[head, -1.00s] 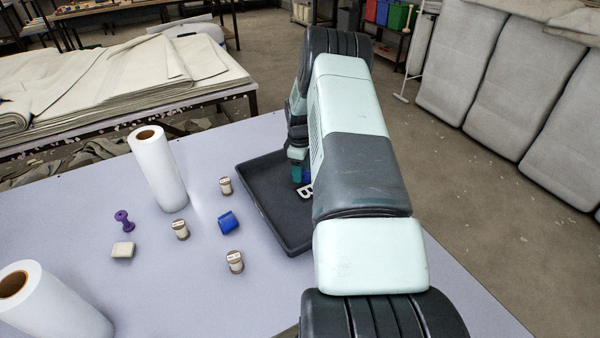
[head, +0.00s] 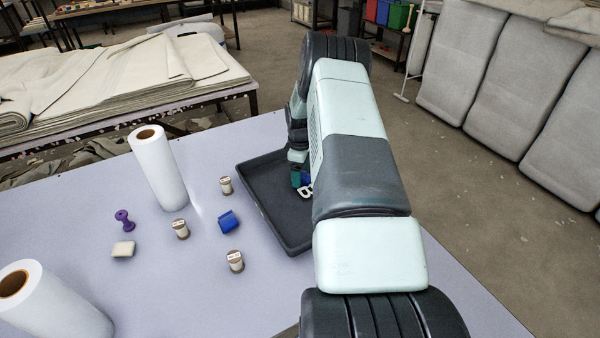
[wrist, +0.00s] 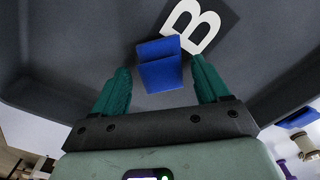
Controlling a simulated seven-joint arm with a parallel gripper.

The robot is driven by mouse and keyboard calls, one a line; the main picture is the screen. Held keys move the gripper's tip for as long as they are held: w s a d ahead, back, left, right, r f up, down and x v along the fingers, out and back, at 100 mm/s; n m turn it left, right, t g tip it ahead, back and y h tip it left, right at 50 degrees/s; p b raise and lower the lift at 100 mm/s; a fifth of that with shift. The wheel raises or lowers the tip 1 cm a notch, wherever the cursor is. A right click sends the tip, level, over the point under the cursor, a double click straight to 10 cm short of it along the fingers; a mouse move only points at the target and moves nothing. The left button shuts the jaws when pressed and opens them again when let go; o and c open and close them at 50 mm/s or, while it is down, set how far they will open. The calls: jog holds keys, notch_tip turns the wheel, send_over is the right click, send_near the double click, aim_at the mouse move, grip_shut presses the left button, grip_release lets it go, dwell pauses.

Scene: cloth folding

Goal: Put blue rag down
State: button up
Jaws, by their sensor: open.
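A folded blue rag (wrist: 160,66) lies in the dark grey tray (wrist: 62,72), beside and partly over the edge of a dark card with a white letter B (wrist: 190,24). My gripper (wrist: 162,72) is open, with one green finger on each side of the rag and a visible gap to both. In the head view, my gripper (head: 298,178) is low over the tray (head: 262,208) and mostly hidden by my arm. Only a sliver of the blue rag (head: 307,178) shows there.
White rolls stand at the left (head: 158,168) and front left (head: 48,303).

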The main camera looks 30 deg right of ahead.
notch_tip(320, 180, up, 12)
dwell(0.4)
jog(key=shift+f, duration=0.1)
jog(key=shift+o, duration=0.6)
